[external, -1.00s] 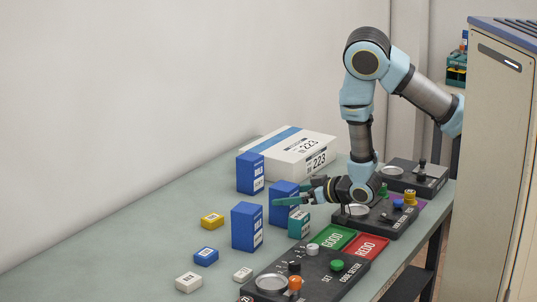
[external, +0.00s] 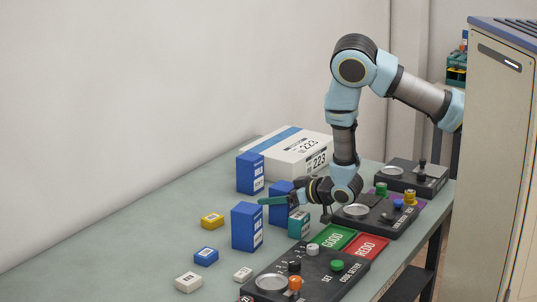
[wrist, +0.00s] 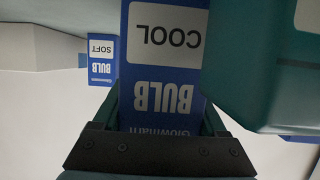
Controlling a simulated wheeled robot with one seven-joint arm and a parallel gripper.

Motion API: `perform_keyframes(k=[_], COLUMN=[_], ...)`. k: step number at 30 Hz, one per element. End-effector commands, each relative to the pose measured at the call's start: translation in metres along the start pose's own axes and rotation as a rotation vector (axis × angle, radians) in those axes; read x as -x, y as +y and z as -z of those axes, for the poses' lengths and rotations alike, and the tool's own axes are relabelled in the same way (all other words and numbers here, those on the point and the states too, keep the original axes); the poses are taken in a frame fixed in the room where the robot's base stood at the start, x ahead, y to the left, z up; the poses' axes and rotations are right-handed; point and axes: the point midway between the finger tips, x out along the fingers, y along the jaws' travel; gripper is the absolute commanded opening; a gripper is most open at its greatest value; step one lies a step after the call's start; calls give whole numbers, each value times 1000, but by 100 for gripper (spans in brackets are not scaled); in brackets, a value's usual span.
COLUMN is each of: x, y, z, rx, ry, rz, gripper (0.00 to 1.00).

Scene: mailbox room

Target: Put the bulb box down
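A blue bulb box marked COOL (wrist: 165,60) stands on the table; its label reads upside down in the wrist view. It also shows in the external view (external: 280,187), partly hidden behind my near finger. My gripper (wrist: 162,112) reaches in level around this box, with one finger on each side. The fingers look open; whether they touch its sides is hard to tell. In the external view my gripper (external: 268,200) points left, and the near finger passes in front of the box. A second blue bulb box marked SOFT (wrist: 102,48) stands farther off.
A teal box (external: 299,228) stands close beside my gripper and looms large in the wrist view (wrist: 260,65). Another blue box (external: 247,227) is in front. Small yellow, blue and white boxes lie left. A white parcel (external: 300,150) sits behind. Green and red trays are at right.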

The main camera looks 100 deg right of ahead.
Motion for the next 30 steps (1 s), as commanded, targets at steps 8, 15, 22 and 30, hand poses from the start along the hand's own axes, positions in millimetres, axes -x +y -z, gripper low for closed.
perform_keyframes(k=[8, 15, 22, 30], x=[0, 0, 0, 5], y=[0, 0, 0, 0], z=[0, 0, 1, 15], rx=[0, 0, 0, -2], ry=[0, 0, 1, 3], rz=[0, 0, 0, 0], gripper=[42, 14, 7, 7])
